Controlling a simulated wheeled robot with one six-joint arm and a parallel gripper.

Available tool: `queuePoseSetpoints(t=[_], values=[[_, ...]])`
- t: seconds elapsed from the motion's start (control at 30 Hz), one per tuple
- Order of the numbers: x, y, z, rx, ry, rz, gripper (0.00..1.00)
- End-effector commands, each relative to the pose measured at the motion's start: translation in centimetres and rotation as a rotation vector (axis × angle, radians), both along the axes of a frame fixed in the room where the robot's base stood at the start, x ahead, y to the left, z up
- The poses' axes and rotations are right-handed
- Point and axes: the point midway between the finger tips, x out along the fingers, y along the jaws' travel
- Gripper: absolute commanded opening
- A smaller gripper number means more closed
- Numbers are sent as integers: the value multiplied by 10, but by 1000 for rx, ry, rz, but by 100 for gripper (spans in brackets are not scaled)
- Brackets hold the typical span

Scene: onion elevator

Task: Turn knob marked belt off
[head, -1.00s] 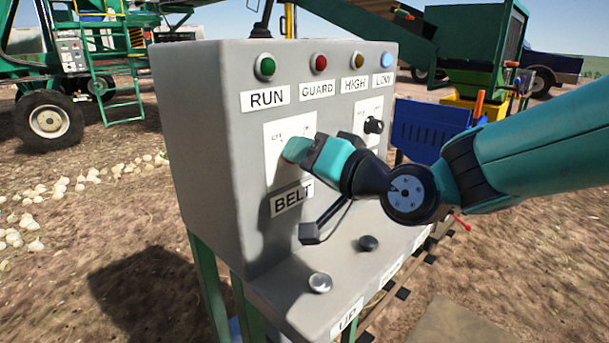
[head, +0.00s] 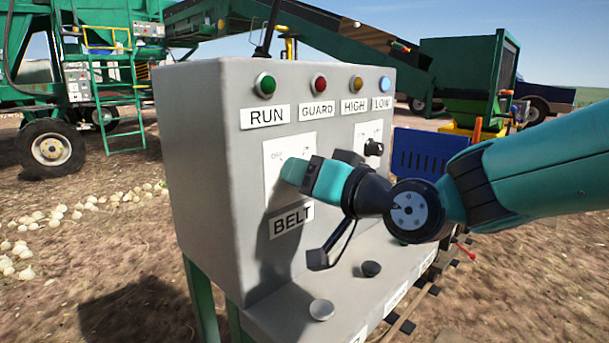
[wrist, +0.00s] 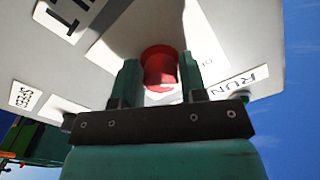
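The grey control box (head: 205,160) stands in front of me with a white dial plate (head: 278,192) above its BELT label (head: 292,220). My gripper (head: 292,171) is at this plate and hides the belt knob in the head view. In the wrist view the knob (wrist: 160,68) is red and round. The knob's pointer and exact setting are hidden.
A second black knob (head: 374,147) is on the plate to the right. Green, red, yellow and blue lamps line the top. Two round buttons, one silver (head: 321,309) and one dark (head: 371,268), are on the lower ledge. A blue crate (head: 420,152) stands behind at right.

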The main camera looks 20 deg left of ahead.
Motion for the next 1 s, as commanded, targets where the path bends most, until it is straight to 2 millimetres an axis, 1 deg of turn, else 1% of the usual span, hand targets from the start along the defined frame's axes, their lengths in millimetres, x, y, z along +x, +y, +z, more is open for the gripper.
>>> queuePoseSetpoints(t=[0.03,0.07,0.47,0.57,0.67,0.77,1.0], values=[[0,0,0,0,1,-1,51],[0,0,0,0,1,0,58],[0,0,1,3,1,1,58],[-2,-4,1,3,1,0,58],[-6,-16,0,4,2,-1,58],[-14,-36,0,4,2,-3,58],[-37,-95,-2,2,1,-5,58]])
